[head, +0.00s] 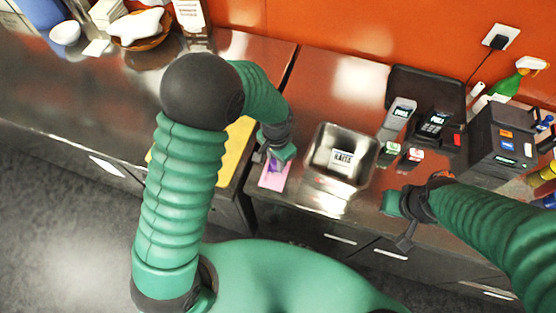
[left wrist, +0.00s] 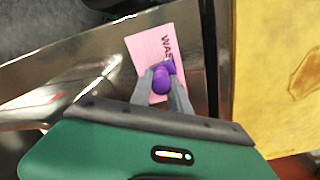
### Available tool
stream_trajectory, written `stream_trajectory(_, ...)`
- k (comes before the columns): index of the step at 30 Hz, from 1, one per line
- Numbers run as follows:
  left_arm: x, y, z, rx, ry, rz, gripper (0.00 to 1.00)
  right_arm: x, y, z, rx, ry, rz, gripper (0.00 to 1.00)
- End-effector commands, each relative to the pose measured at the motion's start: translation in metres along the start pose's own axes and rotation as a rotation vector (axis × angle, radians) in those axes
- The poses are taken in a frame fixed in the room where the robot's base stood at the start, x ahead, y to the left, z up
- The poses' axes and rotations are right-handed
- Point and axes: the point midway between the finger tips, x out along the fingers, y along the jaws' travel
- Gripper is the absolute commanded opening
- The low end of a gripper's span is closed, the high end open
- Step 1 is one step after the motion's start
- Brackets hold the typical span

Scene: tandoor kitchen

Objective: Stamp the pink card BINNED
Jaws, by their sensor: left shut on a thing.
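The pink card (head: 270,181) lies on the steel counter, near its front edge. In the left wrist view the pink card (left wrist: 146,49) shows dark lettering starting "WAS"; the rest is covered. My left gripper (head: 277,160) is over the card and shut on a purple stamp (left wrist: 161,78), also visible in the head view (head: 275,167). The stamp is over the card; I cannot tell whether its base touches it. Two small stamps, one green-marked (head: 390,149) and one red-marked (head: 411,156), stand right of the steel tray. My right gripper (head: 394,204) is over the counter's front; its jaws are unclear.
A steel tray (head: 318,183) holding a lettered label stands right of the card. A yellow board (head: 238,150) lies to the left, past a gap between counters. A card terminal (head: 434,124), a dark box (head: 497,138) and a green spray bottle (head: 505,86) crowd the right.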

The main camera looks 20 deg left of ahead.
Motion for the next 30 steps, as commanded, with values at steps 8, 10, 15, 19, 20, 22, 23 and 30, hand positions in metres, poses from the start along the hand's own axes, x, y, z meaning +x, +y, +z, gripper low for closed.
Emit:
stream_trajectory(8, 0.001, 0.001, 0.000, 0.000, -0.003, 0.000, 0.00, 0.000, 0.000, 0.000, 0.000, 0.000, 0.000, 0.00)
stream_trajectory(10, 0.001, 0.001, 0.000, 0.000, -0.003, 0.000, 0.00, 0.000, 0.000, 0.000, 0.000, 0.000, 0.000, 0.00)
stream_trajectory(15, -0.013, 0.001, 0.000, 0.000, -0.002, 0.000, 0.00, -0.012, 0.000, -0.003, 0.000, 0.000, 0.000, 0.00)
stream_trajectory(19, -0.027, 0.001, 0.000, 0.000, -0.002, -0.001, 0.00, -0.024, 0.000, -0.006, 0.000, 0.000, 0.000, 0.00)
stream_trajectory(20, -0.029, 0.001, 0.000, 0.000, -0.002, -0.001, 0.00, -0.027, 0.000, -0.006, 0.000, 0.000, 0.000, 0.00)
stream_trajectory(22, -0.036, 0.001, 0.000, 0.000, -0.001, -0.001, 0.00, -0.033, 0.000, -0.008, 0.000, 0.000, 0.000, 0.00)
stream_trajectory(23, -0.039, 0.001, 0.000, 0.000, -0.001, -0.001, 0.00, -0.035, 0.000, -0.008, 0.000, 0.000, 0.000, 0.00)
stream_trajectory(30, -0.062, 0.001, -0.001, 0.000, -0.001, -0.001, 0.00, -0.055, 0.000, -0.013, 0.000, 0.000, 0.000, 0.00)
